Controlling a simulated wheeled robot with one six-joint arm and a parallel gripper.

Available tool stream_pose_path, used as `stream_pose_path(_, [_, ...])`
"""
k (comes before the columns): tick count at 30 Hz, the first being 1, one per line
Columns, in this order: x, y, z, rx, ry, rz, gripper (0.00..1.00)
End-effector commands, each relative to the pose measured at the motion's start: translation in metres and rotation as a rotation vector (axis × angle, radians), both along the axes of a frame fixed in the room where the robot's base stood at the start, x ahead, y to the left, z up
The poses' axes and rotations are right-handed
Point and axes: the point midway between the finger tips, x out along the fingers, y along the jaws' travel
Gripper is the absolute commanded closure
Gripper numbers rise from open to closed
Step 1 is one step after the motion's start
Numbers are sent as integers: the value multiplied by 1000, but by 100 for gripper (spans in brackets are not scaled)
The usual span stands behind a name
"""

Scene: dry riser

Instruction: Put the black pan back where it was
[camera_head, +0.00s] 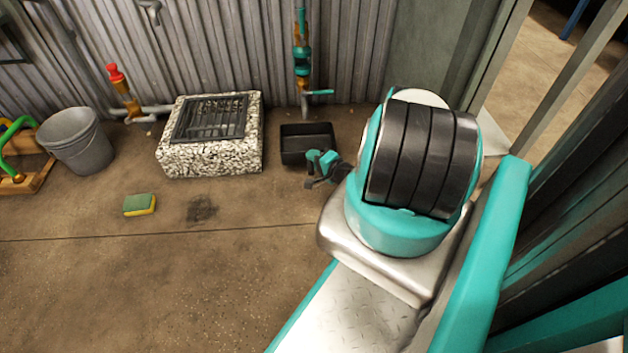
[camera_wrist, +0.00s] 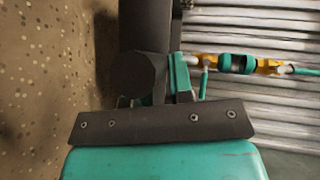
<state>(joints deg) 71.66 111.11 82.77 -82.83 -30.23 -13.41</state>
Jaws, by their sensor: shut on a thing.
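The black pan (camera_head: 307,137) is a shallow dark rectangular tray near the corrugated wall, right of the stone-sided grate block and below the teal-and-orange standpipe. My gripper (camera_head: 316,164) is at the pan's front right edge, shut on it. In the wrist view, a dark slab that looks like the pan (camera_wrist: 145,25) rises beyond the gripper's mounting bar, beside a teal finger. The fingertips are mostly hidden there. I cannot tell whether the pan rests on the floor or is slightly above it.
The pebbled grate block (camera_head: 212,160) stands left of the pan. The standpipe (camera_head: 302,60) rises behind it; its valve also shows in the wrist view (camera_wrist: 243,64). A bucket (camera_head: 76,140), red-topped pipe (camera_head: 119,82) and sponge (camera_head: 140,204) are left.

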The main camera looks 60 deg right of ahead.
Motion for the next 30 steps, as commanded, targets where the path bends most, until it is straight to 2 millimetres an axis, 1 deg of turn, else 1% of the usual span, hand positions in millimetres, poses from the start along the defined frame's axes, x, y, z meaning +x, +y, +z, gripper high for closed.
stream_pose_path(1, [0, 0, -10, -1, -2, 0, 100])
stream_pose_path(5, [0, 0, -19, -1, -1, 0, 100])
stream_pose_path(10, [0, 0, -48, -1, 0, 0, 100])
stream_pose_path(12, [0, 0, -54, -1, -1, 0, 100])
stream_pose_path(21, [0, 0, -53, 0, 0, 0, 100])
stream_pose_path(22, [0, 0, -53, 0, 0, 0, 74])
stream_pose_path(23, [0, 0, -53, 0, 0, 0, 67])
stream_pose_path(24, [0, 0, -53, 0, 0, 0, 58])
stream_pose_path(25, [0, 0, -53, 0, 0, 0, 53])
stream_pose_path(30, [0, 0, -53, 0, 0, 0, 53])
